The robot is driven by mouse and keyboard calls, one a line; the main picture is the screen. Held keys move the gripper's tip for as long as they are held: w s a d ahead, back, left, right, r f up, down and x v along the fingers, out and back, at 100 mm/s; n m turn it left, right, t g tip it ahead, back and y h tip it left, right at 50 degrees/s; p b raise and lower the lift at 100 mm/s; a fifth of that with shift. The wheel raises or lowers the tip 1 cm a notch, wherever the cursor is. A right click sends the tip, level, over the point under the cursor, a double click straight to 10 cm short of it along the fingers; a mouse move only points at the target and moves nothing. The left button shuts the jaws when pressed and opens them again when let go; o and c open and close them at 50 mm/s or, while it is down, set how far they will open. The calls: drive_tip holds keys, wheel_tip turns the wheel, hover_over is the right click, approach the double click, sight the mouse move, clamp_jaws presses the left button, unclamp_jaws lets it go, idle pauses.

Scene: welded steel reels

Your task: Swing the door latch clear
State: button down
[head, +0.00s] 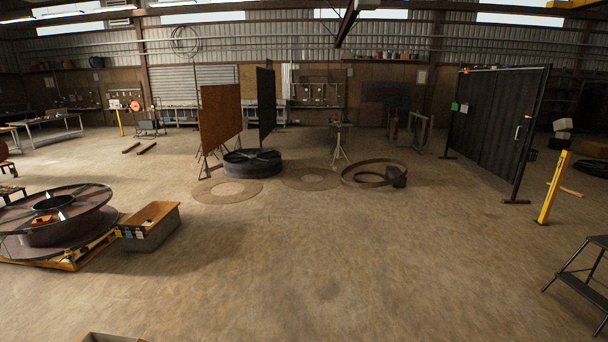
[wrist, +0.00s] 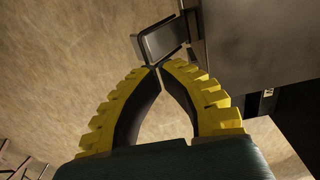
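In the wrist view, my gripper (wrist: 157,67) has two yellow ribbed fingers with dark inner pads. Their tips meet, with nothing seen between them. A grey metal piece with a rounded block end, which looks like the latch (wrist: 162,42), lies just beyond the fingertips. Tips and latch are very close; I cannot tell whether they touch. The latch's right end runs to a dark grey metal panel or box (wrist: 255,45), perhaps the door. My gripper and this latch do not show in the head view.
Below the panel is a small light fitting (wrist: 267,92). In the head view, a large reel (head: 60,207) on a pallet and a grey bin (head: 150,235) stand left. A dark screen (head: 495,115), yellow post (head: 554,188) and step stool (head: 580,280) stand right.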

drive_tip(key=shift+f+b, duration=1.5)
drive_tip(key=shift+f, duration=0.85)
idle(0.3)
wheel_tip(320, 180, up, 8)
drive_tip(key=p, duration=0.8)
drive_tip(key=shift+r+p, duration=0.1)
drive_tip(key=shift+p, duration=0.2)
